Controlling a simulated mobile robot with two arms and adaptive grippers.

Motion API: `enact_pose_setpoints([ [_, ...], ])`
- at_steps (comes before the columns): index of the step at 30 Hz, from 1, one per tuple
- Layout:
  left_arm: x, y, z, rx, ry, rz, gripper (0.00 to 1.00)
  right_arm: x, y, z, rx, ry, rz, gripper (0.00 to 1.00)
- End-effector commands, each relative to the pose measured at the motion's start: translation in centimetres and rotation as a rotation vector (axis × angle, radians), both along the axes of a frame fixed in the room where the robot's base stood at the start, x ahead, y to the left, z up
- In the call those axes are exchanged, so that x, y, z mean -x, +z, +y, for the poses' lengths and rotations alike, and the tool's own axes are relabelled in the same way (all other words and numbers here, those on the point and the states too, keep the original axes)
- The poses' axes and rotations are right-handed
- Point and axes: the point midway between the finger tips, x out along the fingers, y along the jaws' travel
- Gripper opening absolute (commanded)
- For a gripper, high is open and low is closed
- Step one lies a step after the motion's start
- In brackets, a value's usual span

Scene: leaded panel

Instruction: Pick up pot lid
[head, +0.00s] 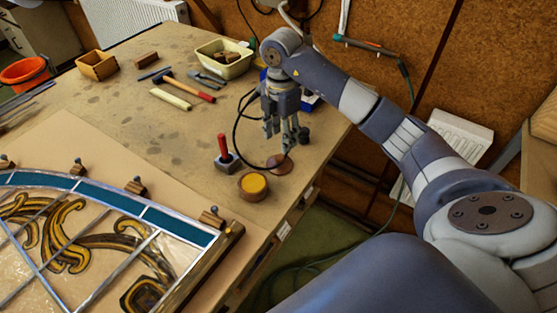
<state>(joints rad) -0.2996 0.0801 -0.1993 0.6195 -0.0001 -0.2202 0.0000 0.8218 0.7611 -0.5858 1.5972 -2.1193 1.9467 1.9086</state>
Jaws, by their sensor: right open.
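The pot lid looks to be a thin, round, copper-brown disc (279,165) lying near the right edge of the workbench. Just left of and nearer than it stands a low round brown pot (253,187) with its top uncovered and yellow contents showing. My right gripper (285,138) points down over the bench, just beyond the disc in the picture. It is open and nothing shows between its fingers. I cannot tell its exact height above the bench. My left gripper is not in view.
A red-handled tool on a dark block (226,155) stands left of the pot, with a black cable loop beside it. A leaded panel (95,240) fills the near left. A cream basin (224,58) and hammer (190,86) lie farther back. The middle bench is clear.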

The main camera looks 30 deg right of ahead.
Motion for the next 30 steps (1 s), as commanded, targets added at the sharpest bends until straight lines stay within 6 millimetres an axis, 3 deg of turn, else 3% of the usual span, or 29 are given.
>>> enact_pose_setpoints([
  [4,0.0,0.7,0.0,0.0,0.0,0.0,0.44,0.1,-2.1,0.1,-0.002,0.0,0.002,0.45],
  [11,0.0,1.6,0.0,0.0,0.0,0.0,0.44,0.1,-3.8,0.3,-0.005,0.004,0.002,0.45],
  [18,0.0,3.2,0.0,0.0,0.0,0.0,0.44,0.2,-7.3,0.5,-0.005,0.003,0.002,0.45],
  [28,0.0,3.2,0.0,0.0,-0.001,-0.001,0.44,0.1,-8.3,0.5,-0.003,0.003,-0.003,0.45],
  [30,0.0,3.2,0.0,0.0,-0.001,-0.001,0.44,0.1,-8.2,0.5,-0.003,0.004,-0.003,0.29],
])
